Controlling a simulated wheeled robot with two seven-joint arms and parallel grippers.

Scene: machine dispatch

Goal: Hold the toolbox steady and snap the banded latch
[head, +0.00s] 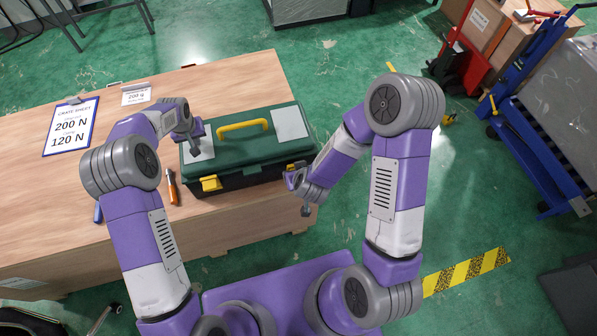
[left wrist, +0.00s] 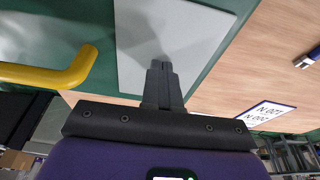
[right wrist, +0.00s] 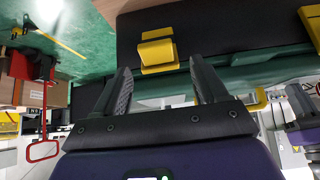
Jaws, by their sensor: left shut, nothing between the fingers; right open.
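The toolbox has a green lid (head: 236,128) with a yellow handle (head: 243,125) and a black base (head: 245,176). A yellow latch (head: 210,183) is on its front left. Another yellow latch (right wrist: 157,50) shows ahead of my right fingers in the right wrist view. I cannot tell which latch is banded. My left gripper (head: 195,150) is shut and empty, pointing down at the pale left pad (left wrist: 205,30) on the lid; contact is unclear. My right gripper (right wrist: 158,68) is open, in front of the toolbox's right end, apart from the latch.
The toolbox stands on a wooden crate top (head: 60,190). An orange-handled tool (head: 172,187) lies left of it, near a clipboard (head: 71,125) reading 200 N and 120 N. A small card (head: 136,94) stands behind. A blue trolley (head: 535,140) is at the right.

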